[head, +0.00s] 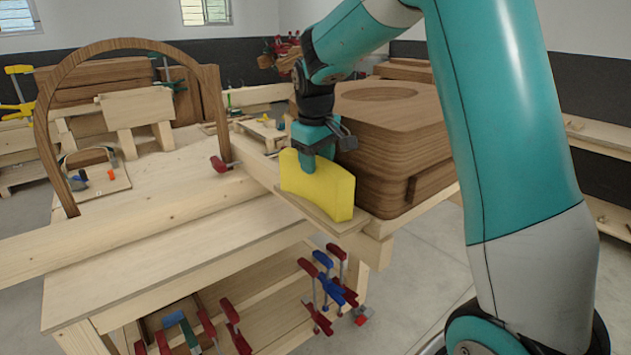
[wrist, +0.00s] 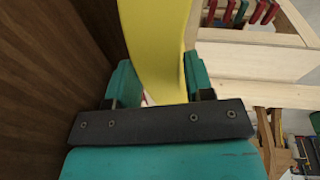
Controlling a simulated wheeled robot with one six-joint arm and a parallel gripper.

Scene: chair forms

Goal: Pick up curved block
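My gripper (head: 312,168) reaches down over the block's top, a finger on each side. In the wrist view the block (wrist: 160,45) fills the gap between the teal fingers of my gripper (wrist: 160,80), which appear to touch both faces.
The brown stacked form (head: 395,140) stands close behind and right of the block. A wooden arch (head: 48,140) rises at the left. Red and blue clamps (head: 330,285) hang below the bench's front edge.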

